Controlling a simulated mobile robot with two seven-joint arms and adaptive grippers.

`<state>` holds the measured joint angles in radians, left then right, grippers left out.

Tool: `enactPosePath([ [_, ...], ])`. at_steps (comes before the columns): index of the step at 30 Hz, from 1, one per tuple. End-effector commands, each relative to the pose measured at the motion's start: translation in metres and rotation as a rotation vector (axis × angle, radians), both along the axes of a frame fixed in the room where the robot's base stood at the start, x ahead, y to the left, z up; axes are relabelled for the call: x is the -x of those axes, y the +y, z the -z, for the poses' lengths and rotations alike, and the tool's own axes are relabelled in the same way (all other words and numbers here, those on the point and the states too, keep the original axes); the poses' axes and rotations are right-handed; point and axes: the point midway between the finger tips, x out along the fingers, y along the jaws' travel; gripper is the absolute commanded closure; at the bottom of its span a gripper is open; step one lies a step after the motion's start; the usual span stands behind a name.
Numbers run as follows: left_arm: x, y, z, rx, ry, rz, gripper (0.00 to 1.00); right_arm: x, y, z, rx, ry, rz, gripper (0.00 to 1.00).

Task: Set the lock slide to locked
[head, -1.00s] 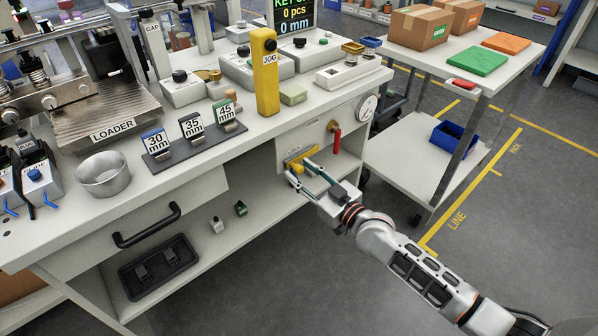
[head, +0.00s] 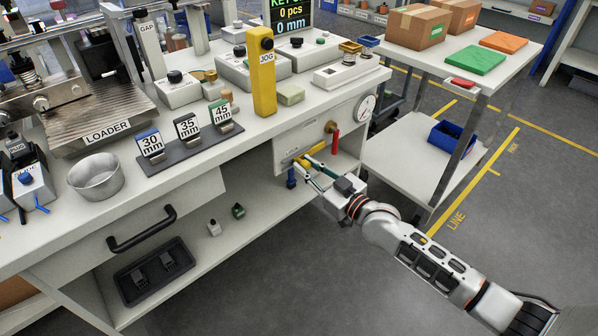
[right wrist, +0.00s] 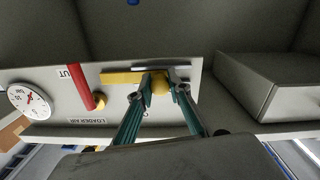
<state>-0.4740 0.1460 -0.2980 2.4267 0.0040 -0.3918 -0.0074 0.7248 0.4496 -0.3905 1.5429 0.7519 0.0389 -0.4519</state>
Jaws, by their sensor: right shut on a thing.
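The lock slide is a yellow bar (head: 317,148) with a round yellow knob, mounted on the pale panel (head: 284,162) under the bench top. In the right wrist view the knob (right wrist: 159,84) sits between my right fingertips, and the yellow bar (right wrist: 122,78) runs to the left of them along a dark slot. My right gripper (head: 303,164) reaches in from the lower right and is shut on the knob; it also shows in the right wrist view (right wrist: 160,88). The fingers hide part of the slide. My left gripper is not in view.
A red handle (head: 335,142) and a dial gauge (head: 365,107) are on the panel right of the slide. The drawer (head: 140,230) is at left. A white cart (head: 400,175) stands at right.

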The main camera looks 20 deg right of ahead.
Motion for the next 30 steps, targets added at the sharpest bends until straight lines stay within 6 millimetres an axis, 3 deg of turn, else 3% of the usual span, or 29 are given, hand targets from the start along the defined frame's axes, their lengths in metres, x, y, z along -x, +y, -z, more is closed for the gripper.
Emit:
enactPosePath([
  [11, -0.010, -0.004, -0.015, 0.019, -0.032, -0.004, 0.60, -0.003, -0.010, 0.000, 0.000, 0.001, 0.003, 1.00],
  [12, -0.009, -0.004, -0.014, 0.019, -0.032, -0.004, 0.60, -0.003, -0.010, 0.000, 0.000, 0.001, 0.004, 0.74],
  [14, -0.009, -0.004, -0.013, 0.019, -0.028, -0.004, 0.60, -0.003, -0.010, 0.000, 0.000, 0.000, 0.003, 0.64],
  [25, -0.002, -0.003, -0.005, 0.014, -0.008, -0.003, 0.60, 0.000, -0.008, 0.001, -0.001, 0.001, 0.001, 0.64],
  [30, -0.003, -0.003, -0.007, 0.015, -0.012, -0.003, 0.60, 0.016, -0.013, 0.001, -0.001, 0.003, 0.000, 0.64],
])
